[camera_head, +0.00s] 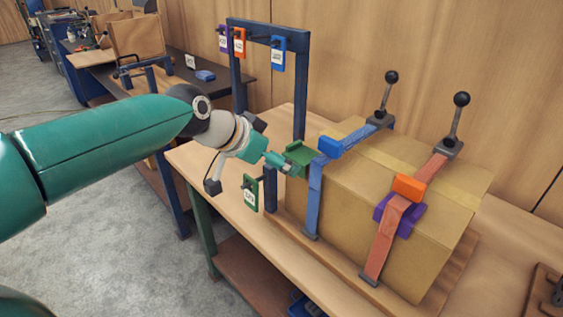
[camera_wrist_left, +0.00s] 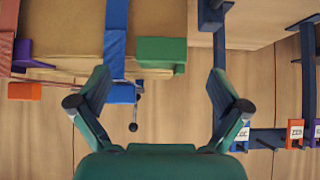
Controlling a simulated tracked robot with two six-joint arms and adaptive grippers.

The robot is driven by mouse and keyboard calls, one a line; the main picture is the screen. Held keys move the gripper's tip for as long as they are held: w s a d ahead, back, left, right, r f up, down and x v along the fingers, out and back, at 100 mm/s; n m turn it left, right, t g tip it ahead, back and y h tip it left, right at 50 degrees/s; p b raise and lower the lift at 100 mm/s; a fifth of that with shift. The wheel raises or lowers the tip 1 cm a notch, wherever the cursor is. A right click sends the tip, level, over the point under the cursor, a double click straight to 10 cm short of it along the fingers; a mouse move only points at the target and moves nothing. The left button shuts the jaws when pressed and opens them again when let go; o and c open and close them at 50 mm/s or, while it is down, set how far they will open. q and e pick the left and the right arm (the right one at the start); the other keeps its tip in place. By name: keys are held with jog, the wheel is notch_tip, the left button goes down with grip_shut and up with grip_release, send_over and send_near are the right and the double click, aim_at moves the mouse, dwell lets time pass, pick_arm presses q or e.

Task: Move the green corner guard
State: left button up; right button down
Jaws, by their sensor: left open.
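The green corner guard (camera_head: 299,153) sits at the carton's (camera_head: 345,185) top left edge, close beside the blue strap. It also shows in the left wrist view (camera_wrist_left: 162,50), ahead of and between my spread fingers. My left gripper (camera_head: 277,161) reaches in from the left, its tips close to the guard. In the left wrist view my left gripper (camera_wrist_left: 160,82) is open, with nothing between its fingers. I cannot tell whether a finger touches the guard. My right gripper is not in view.
A blue strap (camera_head: 315,200) and an orange strap (camera_head: 386,240) cross the carton, with lever handles (camera_head: 455,120) on top. A purple guard (camera_head: 410,216) sits under the orange strap. A dark blue frame (camera_head: 299,90) with coloured tags stands behind. The bench (camera_head: 220,175) is bare at left.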

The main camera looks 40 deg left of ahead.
pick_arm(q)
jog(key=shift+v, duration=1.75)
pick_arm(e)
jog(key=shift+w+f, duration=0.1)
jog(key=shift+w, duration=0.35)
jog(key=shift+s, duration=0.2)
